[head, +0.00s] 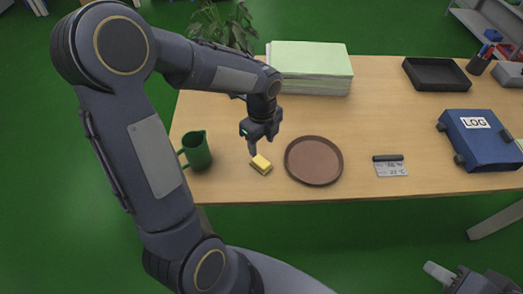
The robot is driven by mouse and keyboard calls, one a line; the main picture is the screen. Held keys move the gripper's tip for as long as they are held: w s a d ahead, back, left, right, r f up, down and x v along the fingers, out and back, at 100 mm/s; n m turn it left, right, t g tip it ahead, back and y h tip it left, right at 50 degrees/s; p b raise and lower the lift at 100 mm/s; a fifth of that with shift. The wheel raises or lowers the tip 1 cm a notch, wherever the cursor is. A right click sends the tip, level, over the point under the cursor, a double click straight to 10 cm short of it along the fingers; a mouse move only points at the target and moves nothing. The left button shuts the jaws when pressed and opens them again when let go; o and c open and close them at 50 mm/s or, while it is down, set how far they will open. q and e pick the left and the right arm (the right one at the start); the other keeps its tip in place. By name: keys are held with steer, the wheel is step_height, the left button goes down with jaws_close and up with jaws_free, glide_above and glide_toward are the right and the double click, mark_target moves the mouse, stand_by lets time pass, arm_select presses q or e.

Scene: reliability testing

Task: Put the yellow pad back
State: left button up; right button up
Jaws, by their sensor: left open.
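The yellow pad (261,164) is a small block lying near the front edge of the wooden table, between the green mug and the brown round tray. It has a lighter yellow top and looks slightly askew. My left gripper (262,146) hangs just above and behind the pad, fingers pointing down, open and empty. The fingertips appear close to the pad but not around it. Part of my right gripper (438,273) shows at the bottom right, off the table; its jaw state is unclear.
The green mug (196,150) stands left of the pad. The brown tray (314,160) is empty, to its right. A paper stack (310,66), black tray (436,74), blue LOG binder (482,138) and grey card with a dark bar (391,169) also occupy the table (375,110).

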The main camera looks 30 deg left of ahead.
arm_select(q)
steer(key=s+r+n+t+h, duration=0.2)
steer(key=s+r+n+t, duration=0.1)
steer(key=s+r+n, duration=0.7)
steer(key=s+d+n+t+h, duration=0.1)
steer(key=s+d+n+t, duration=0.1)
steer(key=s+d+n, duration=0.2)
steer(key=s+n, duration=0.3)
steer(key=n, duration=0.5)
steer(key=shift+r+t+h, duration=0.3)
steer(key=shift+r+h, duration=0.05)
steer(key=shift+h, duration=0.05)
steer(key=shift+d, duration=0.1)
steer(key=shift+r+p, duration=0.9)
steer(key=shift+p, duration=0.1)
